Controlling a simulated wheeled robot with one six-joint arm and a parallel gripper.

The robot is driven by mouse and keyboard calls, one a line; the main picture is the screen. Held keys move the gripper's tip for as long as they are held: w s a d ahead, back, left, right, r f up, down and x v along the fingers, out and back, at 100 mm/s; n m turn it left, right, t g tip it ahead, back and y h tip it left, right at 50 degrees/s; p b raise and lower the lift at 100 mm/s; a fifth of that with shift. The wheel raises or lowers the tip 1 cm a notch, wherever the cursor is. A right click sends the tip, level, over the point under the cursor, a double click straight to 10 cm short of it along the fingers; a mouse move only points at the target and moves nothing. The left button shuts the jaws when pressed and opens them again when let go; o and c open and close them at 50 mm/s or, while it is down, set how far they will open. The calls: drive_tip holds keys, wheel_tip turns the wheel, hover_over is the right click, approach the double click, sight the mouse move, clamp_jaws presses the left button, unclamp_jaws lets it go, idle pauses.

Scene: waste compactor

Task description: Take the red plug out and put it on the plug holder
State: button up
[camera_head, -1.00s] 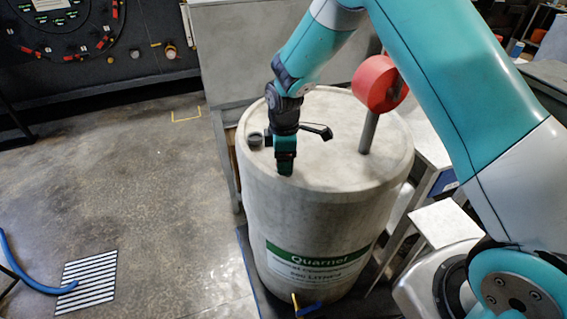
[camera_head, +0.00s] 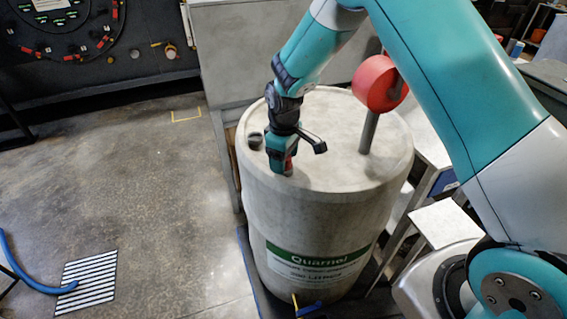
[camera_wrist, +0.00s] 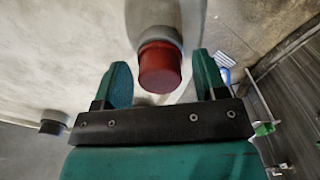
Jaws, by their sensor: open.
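The red plug (camera_wrist: 160,68) is a short red cylinder on a pale raised collar of the barrel top in the wrist view. A small red patch of it shows beside my gripper in the head view (camera_head: 291,157). My gripper (camera_wrist: 163,80) is open, pointing down over the front part of the barrel top, with a teal finger on each side of the plug. Gaps show between the plug and both fingers. In the head view my gripper (camera_head: 284,170) hides most of the plug. I cannot tell which part is the plug holder.
The pale barrel (camera_head: 320,215) has a green label. A red disc (camera_head: 376,84) sits on a grey post rising from its top, right of my gripper. A dark cap (camera_head: 255,141) is on the top at left. A table (camera_head: 445,228) stands at right; floor at left is open.

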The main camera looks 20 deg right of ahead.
drive_tip(key=m, duration=0.3)
drive_tip(key=shift+m, duration=0.4)
drive_tip(key=m, duration=1)
drive_tip(key=shift+m, duration=0.4)
drive_tip(key=shift+c, duration=0.5)
drive_tip(key=c, duration=0.9)
drive_tip(key=n, duration=0.3)
drive_tip(key=shift+n, duration=1.1)
